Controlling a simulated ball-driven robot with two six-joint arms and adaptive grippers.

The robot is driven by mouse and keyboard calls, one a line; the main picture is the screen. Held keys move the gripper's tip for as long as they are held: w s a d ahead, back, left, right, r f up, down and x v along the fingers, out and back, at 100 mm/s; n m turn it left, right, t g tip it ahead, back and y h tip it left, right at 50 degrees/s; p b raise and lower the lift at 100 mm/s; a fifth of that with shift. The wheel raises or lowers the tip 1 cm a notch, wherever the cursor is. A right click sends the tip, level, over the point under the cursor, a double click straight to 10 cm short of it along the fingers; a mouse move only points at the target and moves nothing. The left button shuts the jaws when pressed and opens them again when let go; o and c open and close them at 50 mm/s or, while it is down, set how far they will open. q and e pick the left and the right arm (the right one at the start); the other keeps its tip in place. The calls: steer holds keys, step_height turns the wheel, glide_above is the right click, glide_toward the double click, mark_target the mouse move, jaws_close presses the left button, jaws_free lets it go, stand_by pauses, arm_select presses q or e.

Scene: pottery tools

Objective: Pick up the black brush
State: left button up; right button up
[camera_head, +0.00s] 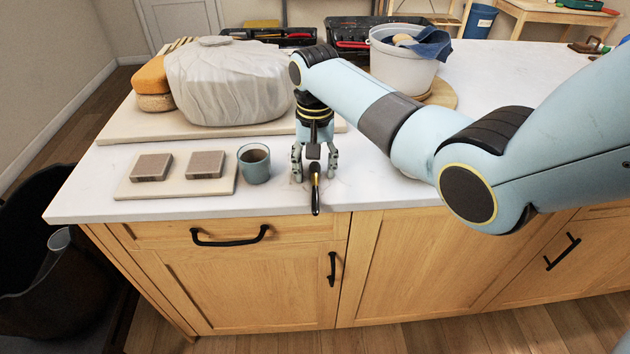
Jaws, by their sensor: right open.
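The black brush (315,194) lies near the front edge of the white counter, its dark end pointing toward me and reaching the edge. My right gripper (315,177) points down over the brush, with its two fingers apart on either side of it. The fingers look open, and the brush shows between them. The far part of the brush is hidden behind the gripper. I cannot tell whether the fingers touch it. My left gripper does not show.
A blue-grey cup (255,165) stands left of my right gripper. Left of it, a pale board (130,190) holds two grey-brown blocks. Behind are a wrapped clay lump (225,85), sponges (152,85) and a white bucket (400,65). My right arm covers the counter's right side.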

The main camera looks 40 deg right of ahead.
steer(key=c, duration=0.9)
steer(key=shift+c, duration=0.2)
steer(key=shift+r, duration=0.15)
steer(key=shift+r, duration=0.25)
steer(key=r, duration=0.2)
steer(key=s+r, duration=0.1)
steer(key=shift+d+r, duration=0.25)
steer(key=shift+r, duration=0.15)
steer(key=s+d+r, duration=0.3)
steer(key=s+r, duration=0.3)
steer(key=s, duration=0.4)
steer(key=shift+r, duration=0.25)
